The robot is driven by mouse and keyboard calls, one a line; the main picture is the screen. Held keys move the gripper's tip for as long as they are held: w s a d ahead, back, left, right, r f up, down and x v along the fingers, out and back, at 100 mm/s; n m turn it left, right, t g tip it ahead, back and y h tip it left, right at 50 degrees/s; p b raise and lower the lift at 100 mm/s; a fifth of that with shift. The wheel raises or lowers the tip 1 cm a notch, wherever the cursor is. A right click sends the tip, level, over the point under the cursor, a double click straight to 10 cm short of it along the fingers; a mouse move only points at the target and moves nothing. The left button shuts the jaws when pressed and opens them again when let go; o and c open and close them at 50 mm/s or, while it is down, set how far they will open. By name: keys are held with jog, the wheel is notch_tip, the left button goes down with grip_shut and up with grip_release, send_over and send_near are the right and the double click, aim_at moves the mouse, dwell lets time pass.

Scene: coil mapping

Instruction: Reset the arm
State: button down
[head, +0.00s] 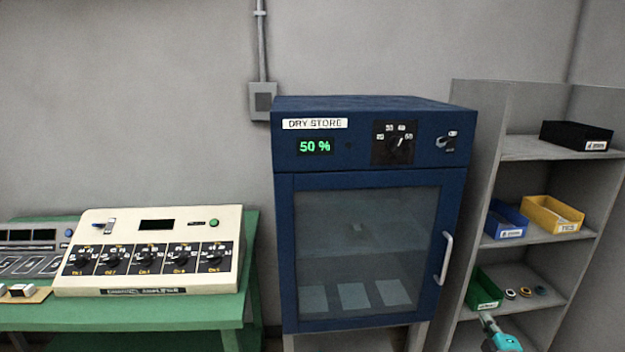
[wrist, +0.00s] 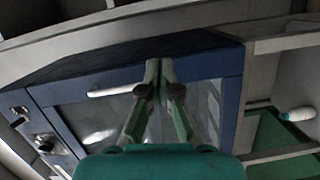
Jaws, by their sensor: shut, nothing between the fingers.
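My gripper (head: 485,318) shows at the bottom right of the head view, with narrow grey fingers and a teal body, in front of the lower part of the shelf unit. In the wrist view the two pale green fingers of my gripper (wrist: 160,66) lean together and meet at the tips, with nothing between them. Behind them is the blue DRY STORE cabinet (head: 373,172), which also shows tilted in the wrist view (wrist: 90,68). Most of my arm is out of view.
The cabinet's glass door is shut; its handle (head: 445,258) faces the shelf unit (head: 540,149). The shelves hold black (head: 576,136), blue (head: 505,220), yellow (head: 552,214) and green (head: 483,289) bins, and small rings. A cream control box (head: 150,250) stands on the green table (head: 150,316).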

jog(key=s+a+f+m+g, duration=0.1)
jog(key=s+a+f+m, duration=0.3)
jog(key=s+a+f, duration=0.8)
jog(key=s+a+f+m, duration=0.35)
jog(key=s+a, duration=0.75)
jog(key=s, duration=0.4)
jog(key=s+a+r+m+g+y, duration=0.1)
jog(key=s+a+r+m, duration=0.2)
jog(key=s, duration=0.5)
jog(key=s+a+r+m+y, duration=0.15)
jog(key=s+a, duration=0.25)
jog(key=s, duration=0.4)
jog(key=s+a+r+m+y, duration=0.1)
jog(key=s+a+r, duration=0.2)
jog(key=s+r, duration=0.7)
jog(key=shift+s+a+r+m, duration=0.35)
jog(key=shift+s+r+m, duration=0.05)
jog(key=shift+s, duration=0.35)
jog(key=shift+y, duration=0.25)
